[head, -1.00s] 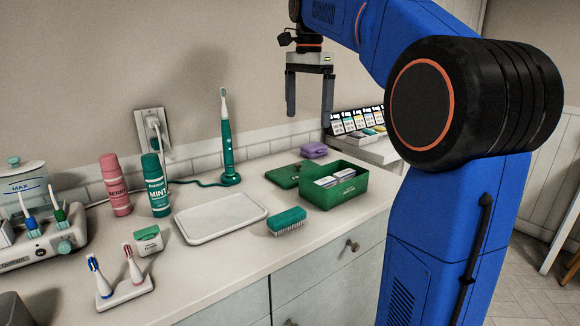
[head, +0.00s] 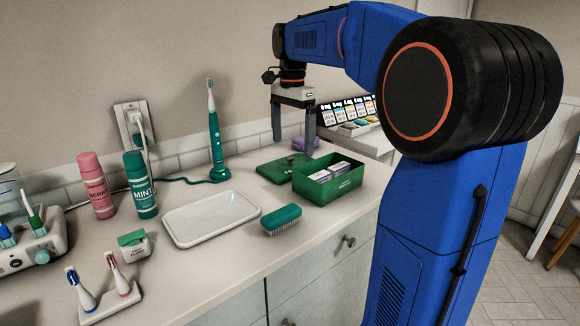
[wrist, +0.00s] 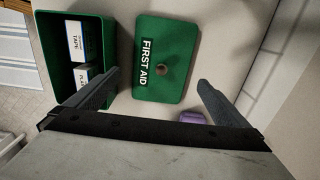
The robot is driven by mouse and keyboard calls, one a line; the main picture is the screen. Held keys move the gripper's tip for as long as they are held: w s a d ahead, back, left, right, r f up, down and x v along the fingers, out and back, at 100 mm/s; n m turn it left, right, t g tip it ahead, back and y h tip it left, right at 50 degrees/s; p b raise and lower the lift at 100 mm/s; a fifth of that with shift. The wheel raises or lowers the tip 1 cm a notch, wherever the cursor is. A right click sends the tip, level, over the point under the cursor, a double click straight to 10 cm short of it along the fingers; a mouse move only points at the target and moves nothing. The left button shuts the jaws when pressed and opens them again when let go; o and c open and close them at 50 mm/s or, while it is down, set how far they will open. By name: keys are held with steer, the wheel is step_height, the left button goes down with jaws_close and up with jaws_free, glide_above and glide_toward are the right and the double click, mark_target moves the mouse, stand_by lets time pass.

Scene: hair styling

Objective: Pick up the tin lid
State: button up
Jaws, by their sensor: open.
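The tin lid (wrist: 165,62) is a flat green rectangle marked FIRST AID with a small round knob. It lies on the counter behind and left of the green tin (head: 330,183) in the head view. The open tin (wrist: 58,20) holds boxes, two of them marked in the wrist view. My gripper (head: 295,150) is open and empty, pointing down above the lid. In the wrist view my gripper (wrist: 160,85) has its fingers spread wide to either side of the lid, and nothing touches them.
A purple item (head: 305,144) sits behind the tin. A green brush (head: 281,219) and a white tray (head: 210,218) lie in front and left. A green electric toothbrush (head: 215,145) stands near the wall. A card display (head: 350,112) is at the right.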

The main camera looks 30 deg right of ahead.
mark_target(290, 157)
steer(key=shift+a+f, duration=0.15)
steer(key=shift+f, duration=1.4)
steer(key=shift+a+f, duration=0.15)
steer(key=shift+f, duration=1.35)
steer(key=shift+c, duration=0.6)
steer(key=c, duration=0.8)
